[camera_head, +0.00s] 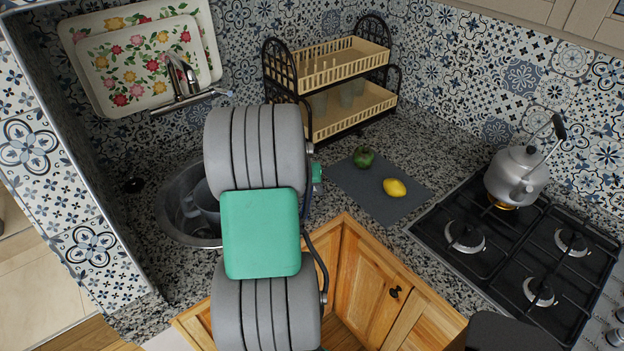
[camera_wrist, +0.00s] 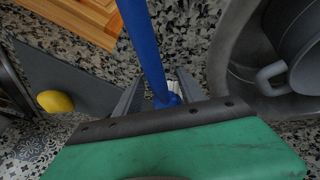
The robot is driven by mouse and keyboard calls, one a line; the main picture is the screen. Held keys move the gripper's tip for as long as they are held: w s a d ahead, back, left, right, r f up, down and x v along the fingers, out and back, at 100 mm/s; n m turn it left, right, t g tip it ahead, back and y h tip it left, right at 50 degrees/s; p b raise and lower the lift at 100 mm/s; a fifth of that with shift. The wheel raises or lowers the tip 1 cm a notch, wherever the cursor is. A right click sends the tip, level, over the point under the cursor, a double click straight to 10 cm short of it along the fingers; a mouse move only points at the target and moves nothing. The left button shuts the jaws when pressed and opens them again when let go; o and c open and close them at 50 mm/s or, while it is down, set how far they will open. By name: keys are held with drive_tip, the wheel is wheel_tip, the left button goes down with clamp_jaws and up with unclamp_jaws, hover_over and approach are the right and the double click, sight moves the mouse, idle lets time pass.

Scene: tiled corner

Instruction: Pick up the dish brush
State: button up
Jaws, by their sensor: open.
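The dish brush (camera_wrist: 146,45) shows in the wrist view. Its blue handle runs from the top edge down to a blue head with pale bristles. My gripper (camera_wrist: 159,80) is open, with one grey finger on each side of the brush near its head. I cannot tell whether either finger touches it. In the head view my arm hides both the brush and the gripper fingers.
The sink (camera_head: 170,215), with a grey mug (camera_wrist: 299,58) in it, lies beside the brush. A dark mat (camera_head: 355,192) holds a lemon (camera_head: 395,187) and a green fruit (camera_head: 363,157). A dish rack (camera_head: 352,112) stands behind; a kettle (camera_head: 516,175) sits on the stove (camera_head: 500,240).

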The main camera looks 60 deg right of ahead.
drive_tip(key=shift+f, duration=0.15)
drive_tip(key=shift+c, duration=0.4)
clamp_jaws()
